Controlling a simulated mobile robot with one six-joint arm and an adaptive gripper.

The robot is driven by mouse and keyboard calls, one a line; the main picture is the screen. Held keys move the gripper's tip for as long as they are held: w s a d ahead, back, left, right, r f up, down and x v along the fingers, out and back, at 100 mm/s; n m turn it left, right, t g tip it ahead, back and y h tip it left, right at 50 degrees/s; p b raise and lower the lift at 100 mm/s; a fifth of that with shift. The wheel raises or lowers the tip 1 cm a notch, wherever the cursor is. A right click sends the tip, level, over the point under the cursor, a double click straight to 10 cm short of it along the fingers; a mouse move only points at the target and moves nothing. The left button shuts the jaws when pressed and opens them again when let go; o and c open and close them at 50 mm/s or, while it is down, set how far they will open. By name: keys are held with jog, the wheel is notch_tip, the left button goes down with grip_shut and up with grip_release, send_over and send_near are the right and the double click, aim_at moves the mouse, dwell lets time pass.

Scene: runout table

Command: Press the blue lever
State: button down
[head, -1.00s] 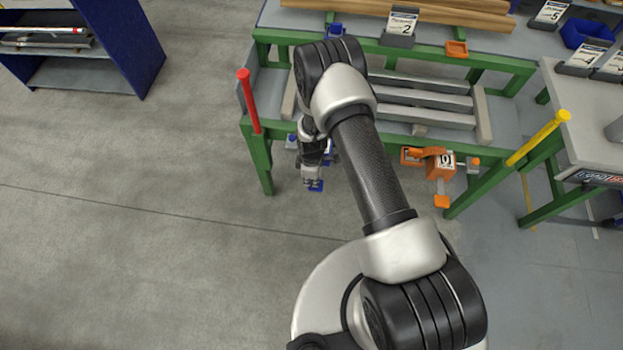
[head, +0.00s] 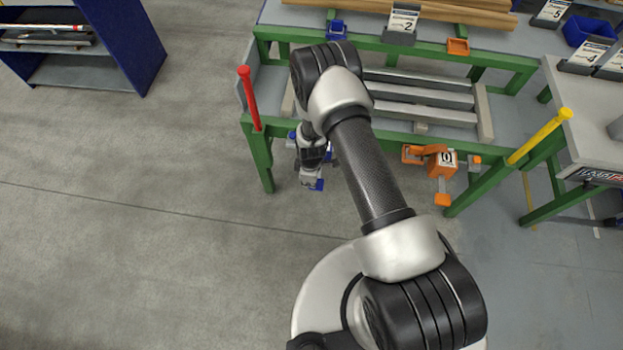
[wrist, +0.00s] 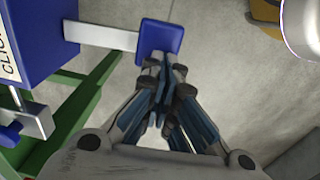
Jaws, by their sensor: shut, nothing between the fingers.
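The blue lever (wrist: 160,38) shows in the wrist view as a square blue pad on the end of a flat metal bar. The bar comes out of a blue box (wrist: 35,30) at the left with part of a white label. My gripper (wrist: 165,72) is shut and empty, its fingertips at the lower edge of the pad, overlapping it in the picture. I cannot tell whether they touch. In the head view the blue pad (head: 319,185) shows just beside my gripper (head: 311,183), and the box is mostly hidden by my arm.
A green-framed table (head: 260,160) carries metal bars. An orange lever unit (head: 441,162) hangs on its front edge to the right. A red post (head: 249,100) and a yellow post (head: 538,137) stand at its ends. The floor (head: 150,240) in front is clear.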

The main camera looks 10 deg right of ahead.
jog(key=shift+s+f+t+h+p, duration=0.3)
jog(key=shift+t+p, duration=0.4)
jog(key=shift+p, duration=0.15)
jog(key=shift+d+f, duration=0.25)
jog(key=shift+d, duration=0.1)
jog(key=shift+d+f+t+h+b, duration=0.1)
jog(key=shift+f+t+h+b, duration=0.2)
jog(key=shift+b+x, duration=1.5)
jog(key=shift+x, duration=0.05)
jog(key=shift+s+f, duration=0.1)
jog(key=shift+s, duration=0.1)
jog(key=shift+s+r+p, duration=0.15)
jog(key=shift+r+p, duration=0.2)
jog(key=shift+r, duration=0.1)
jog(key=s+a+r+p, duration=0.2)
jog(key=s+r+p, duration=0.3)
jog(key=r, duration=0.6)
jog(key=shift+s+a, duration=0.25)
jog(key=shift+s, duration=0.55)
